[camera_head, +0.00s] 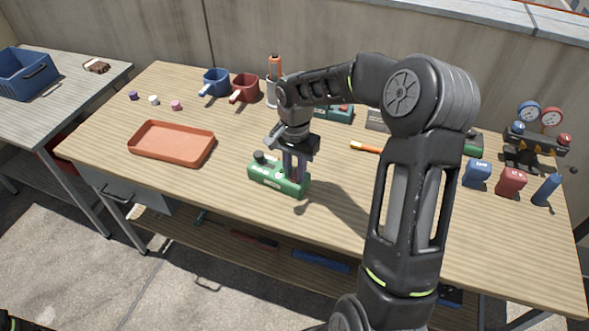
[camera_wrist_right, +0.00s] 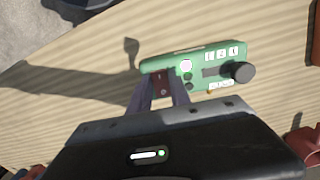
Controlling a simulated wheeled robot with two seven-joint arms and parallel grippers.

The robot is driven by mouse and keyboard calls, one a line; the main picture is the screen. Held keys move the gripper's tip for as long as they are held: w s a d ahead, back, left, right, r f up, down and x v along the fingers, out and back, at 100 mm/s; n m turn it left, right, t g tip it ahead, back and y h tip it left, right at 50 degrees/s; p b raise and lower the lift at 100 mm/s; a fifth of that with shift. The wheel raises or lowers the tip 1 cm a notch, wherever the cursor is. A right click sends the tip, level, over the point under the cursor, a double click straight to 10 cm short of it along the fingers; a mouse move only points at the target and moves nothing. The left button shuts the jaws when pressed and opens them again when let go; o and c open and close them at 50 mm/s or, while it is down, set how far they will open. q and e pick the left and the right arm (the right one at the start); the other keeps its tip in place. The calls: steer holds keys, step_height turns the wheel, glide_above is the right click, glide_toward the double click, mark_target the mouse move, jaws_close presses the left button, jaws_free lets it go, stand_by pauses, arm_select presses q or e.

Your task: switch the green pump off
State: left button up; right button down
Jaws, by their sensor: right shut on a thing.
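The green pump (camera_head: 265,177) is a low green box near the middle of the wooden table. In the right wrist view the pump (camera_wrist_right: 210,60) shows a black round knob (camera_wrist_right: 243,72), a small dark display, white labelled buttons and a pale round dial. My right gripper (camera_head: 295,172) points down at the right end of the pump. Its fingers (camera_wrist_right: 160,88) are closed about a small dark red part (camera_wrist_right: 160,82) at that end, which looks like a switch. The fingers hide part of it, and its on or off position cannot be told.
An orange tray (camera_head: 172,143) lies left of the pump. Blue (camera_head: 215,82) and red (camera_head: 245,88) cups stand behind. Another green box (camera_head: 338,112) sits behind my right arm. Gauges (camera_head: 540,118) and small blue and red blocks stand at right. Table in front of the pump is clear.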

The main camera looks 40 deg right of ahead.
steer(key=shift+w+d+r+g+y+p, duration=0.1)
steer(key=shift+d+r+g+y+p, duration=0.3)
steer(key=shift+p, duration=0.8)
steer(key=shift+w+f+g+y+p, duration=0.1)
steer(key=shift+f+g+y+p, duration=0.15)
steer(key=shift+y+p, duration=0.4)
steer(key=shift+b, duration=0.3)
steer(key=c, duration=1.2)
jaws_free()
steer(key=shift+b+v, duration=0.55)
steer(key=shift+v, duration=3.3)
steer(key=shift+f, duration=0.1)
